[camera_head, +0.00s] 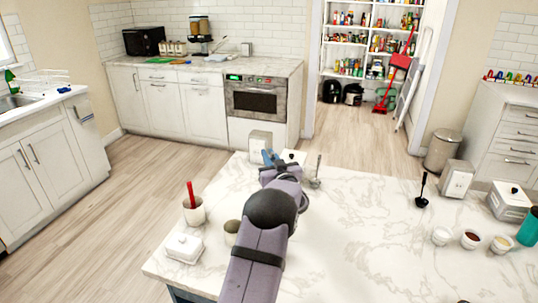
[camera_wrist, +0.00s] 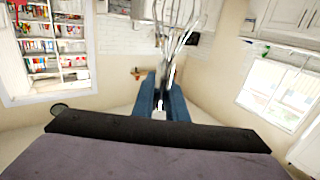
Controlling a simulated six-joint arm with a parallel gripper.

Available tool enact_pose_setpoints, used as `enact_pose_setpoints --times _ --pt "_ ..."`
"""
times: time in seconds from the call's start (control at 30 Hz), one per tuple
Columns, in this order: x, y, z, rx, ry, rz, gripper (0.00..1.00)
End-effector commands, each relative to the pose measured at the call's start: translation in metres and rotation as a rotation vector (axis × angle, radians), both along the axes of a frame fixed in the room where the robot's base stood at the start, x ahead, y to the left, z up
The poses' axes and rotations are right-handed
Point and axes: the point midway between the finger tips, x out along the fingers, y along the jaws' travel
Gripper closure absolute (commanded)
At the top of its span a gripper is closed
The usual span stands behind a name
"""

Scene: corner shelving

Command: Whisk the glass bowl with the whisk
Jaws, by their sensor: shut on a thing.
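My gripper (camera_head: 271,158) is stretched out over the far edge of the marble counter in the head view. In the wrist view my gripper's blue fingers (camera_wrist: 162,106) are shut on the whisk (camera_wrist: 174,38). Its metal wires fan out beyond the fingertips, up to the top edge of the picture. I cannot make out the whisk in the head view, where my arm and gripper cover that spot. I cannot clearly pick out the glass bowl in either view.
A utensil with an upright handle (camera_head: 317,172) stands just right of my gripper. A white cup (camera_head: 194,214), a butter dish (camera_head: 183,247) and another cup (camera_head: 232,231) stand left of my arm. Small bowls (camera_head: 471,240) and a black ladle (camera_head: 422,190) are at right. The counter's (camera_head: 360,225) middle is clear.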

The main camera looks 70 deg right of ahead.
Motion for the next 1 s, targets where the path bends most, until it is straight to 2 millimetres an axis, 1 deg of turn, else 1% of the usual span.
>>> enact_pose_setpoints --times 0.03,1.0 --pt "0.000 0.000 -0.006 -0.001 -0.001 0.000 1.00" --pt "0.000 0.000 -0.074 -0.001 0.000 0.000 1.00"
